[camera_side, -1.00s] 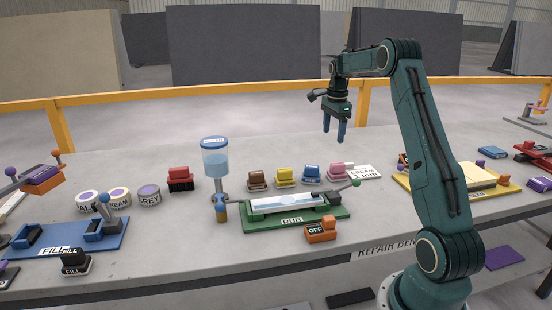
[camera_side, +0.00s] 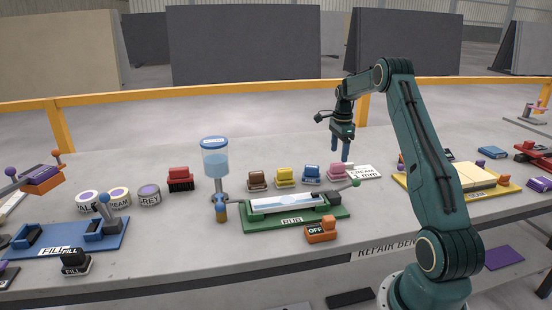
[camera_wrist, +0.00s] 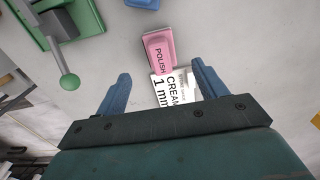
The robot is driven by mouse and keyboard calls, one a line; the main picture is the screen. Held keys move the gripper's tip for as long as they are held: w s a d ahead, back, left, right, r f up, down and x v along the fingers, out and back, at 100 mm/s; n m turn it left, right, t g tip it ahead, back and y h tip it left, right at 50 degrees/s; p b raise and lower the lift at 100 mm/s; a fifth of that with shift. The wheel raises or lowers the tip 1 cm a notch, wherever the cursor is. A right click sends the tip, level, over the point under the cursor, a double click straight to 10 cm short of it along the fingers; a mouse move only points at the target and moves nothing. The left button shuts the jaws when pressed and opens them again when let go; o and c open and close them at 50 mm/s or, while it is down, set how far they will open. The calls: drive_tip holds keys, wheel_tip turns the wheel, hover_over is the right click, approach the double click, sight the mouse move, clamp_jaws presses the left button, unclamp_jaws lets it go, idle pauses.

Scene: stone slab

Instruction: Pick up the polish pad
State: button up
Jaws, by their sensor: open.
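The polish pad (camera_wrist: 158,50) is a pink block with a dark "POLISH" label. In the wrist view it lies on the slab at upper middle, beyond and between my fingertips. My gripper (camera_side: 346,157) is open and empty, pointing down above the slab just behind and right of the pad. Its two blue fingers (camera_wrist: 162,83) are spread apart in the wrist view and do not touch the pad.
A white "CREAM 1 mm" card (camera_side: 363,172) lies beside the pad. The green "RUB" fixture (camera_side: 337,212), with its lever (camera_wrist: 69,80), is in front. Blue (camera_side: 310,174), yellow (camera_side: 284,176) and brown (camera_side: 257,180) pads stand to the left. The slab behind is clear.

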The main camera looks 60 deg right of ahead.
sight(338, 164)
drive_tip(key=shift+f, duration=1.7)
drive_tip(key=shift+f, duration=0.1)
drive_tip(key=shift+d+f, duration=0.1)
drive_tip(key=shift+f, duration=2.4)
drive_tip(key=c, duration=1.1)
